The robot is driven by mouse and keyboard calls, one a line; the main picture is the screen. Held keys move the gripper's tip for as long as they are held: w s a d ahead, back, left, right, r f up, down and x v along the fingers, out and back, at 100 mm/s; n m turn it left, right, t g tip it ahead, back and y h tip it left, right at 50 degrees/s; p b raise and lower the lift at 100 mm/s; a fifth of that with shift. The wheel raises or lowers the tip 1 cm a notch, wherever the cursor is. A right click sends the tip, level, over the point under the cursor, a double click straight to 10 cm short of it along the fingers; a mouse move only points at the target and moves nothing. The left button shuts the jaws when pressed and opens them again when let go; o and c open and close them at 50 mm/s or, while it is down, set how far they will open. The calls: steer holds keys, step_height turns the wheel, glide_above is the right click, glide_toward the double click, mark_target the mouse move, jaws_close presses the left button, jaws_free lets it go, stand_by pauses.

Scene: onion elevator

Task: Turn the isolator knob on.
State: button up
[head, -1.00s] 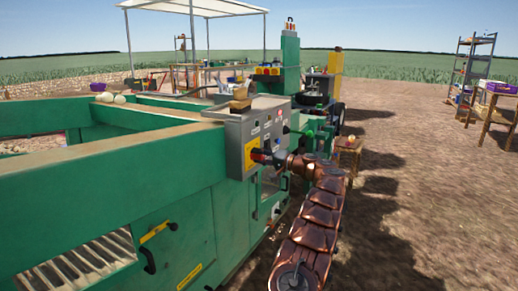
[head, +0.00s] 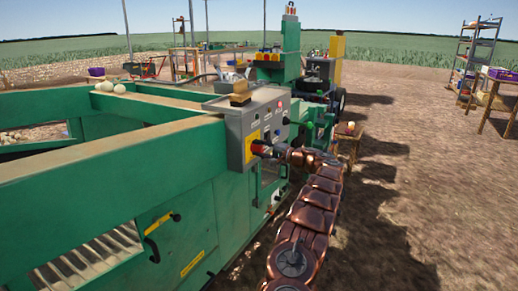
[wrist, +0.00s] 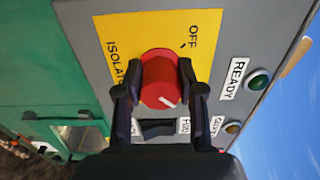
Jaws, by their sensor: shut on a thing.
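The isolator knob (wrist: 160,66) is round and red, on a yellow plate (wrist: 118,38) of the grey control panel. The word OFF is at the plate's upper right in the wrist view, and part of the word ISOLATOR is at its left. A white mark on the knob sits at its lower right, away from OFF. My gripper (wrist: 156,84) is shut on the knob, with one dark finger on each side. In the head view, my gripper (head: 264,149) reaches the panel from the right and hides most of the knob.
The grey panel box (head: 232,125) is on the green machine (head: 200,200). A READY label (wrist: 235,77) and green lamp (wrist: 260,79) are right of the knob. Dirt ground lies open to the right, with a wooden stool (head: 350,133) and shelf rack (head: 472,60) farther back.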

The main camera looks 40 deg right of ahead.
steer(key=o, duration=1.1)
steer(key=shift+o, duration=0.2)
steer(key=v, duration=1.2)
